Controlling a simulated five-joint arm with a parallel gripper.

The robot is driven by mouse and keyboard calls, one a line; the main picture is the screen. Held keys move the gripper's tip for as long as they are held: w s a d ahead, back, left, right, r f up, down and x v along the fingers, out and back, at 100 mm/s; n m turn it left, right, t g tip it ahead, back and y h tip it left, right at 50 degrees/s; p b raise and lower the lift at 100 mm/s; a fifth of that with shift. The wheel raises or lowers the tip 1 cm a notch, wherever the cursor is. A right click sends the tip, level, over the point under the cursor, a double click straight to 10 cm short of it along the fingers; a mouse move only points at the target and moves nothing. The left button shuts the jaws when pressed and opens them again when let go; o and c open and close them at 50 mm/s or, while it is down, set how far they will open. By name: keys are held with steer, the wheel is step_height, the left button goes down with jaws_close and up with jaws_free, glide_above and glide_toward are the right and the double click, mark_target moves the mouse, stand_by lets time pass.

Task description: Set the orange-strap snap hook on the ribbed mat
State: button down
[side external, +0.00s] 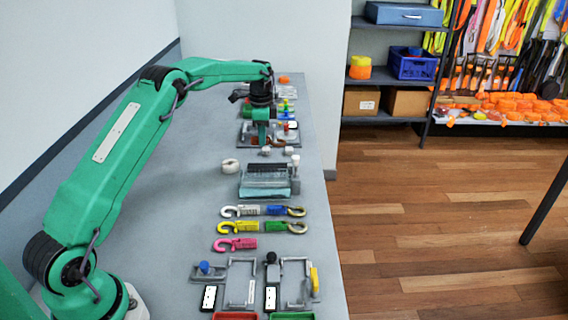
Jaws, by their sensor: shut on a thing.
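My gripper (262,143) is at the far part of the bench, pointing down over a grey plate (243,138). It is shut on a small brown-orange item (270,142) low by the plate. The item is too small and too hidden by the fingers to tell if it is the orange-strap snap hook, or if it touches the plate. A dark ribbed block (267,168) sits on a grey-teal holder nearer the camera; I cannot tell if this is the ribbed mat.
Snap hooks with blue (264,211), yellow (262,228) and pink (236,244) parts lie in the near half. A white ring (230,166) lies left of the holder. Clamp fixtures (240,280) and red and green trays (292,316) fill the front. The bench's left side is clear.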

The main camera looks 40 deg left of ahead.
steer(key=shift+f, duration=1.35)
steer(key=shift+f, duration=0.2)
steer(key=shift+f, duration=2.65)
steer(key=shift+f, duration=0.25)
steer(key=c, duration=0.9)
jaws_free()
steer(key=shift+c, duration=0.2)
steer(key=shift+r, duration=0.15)
steer(key=shift+r, duration=2.85)
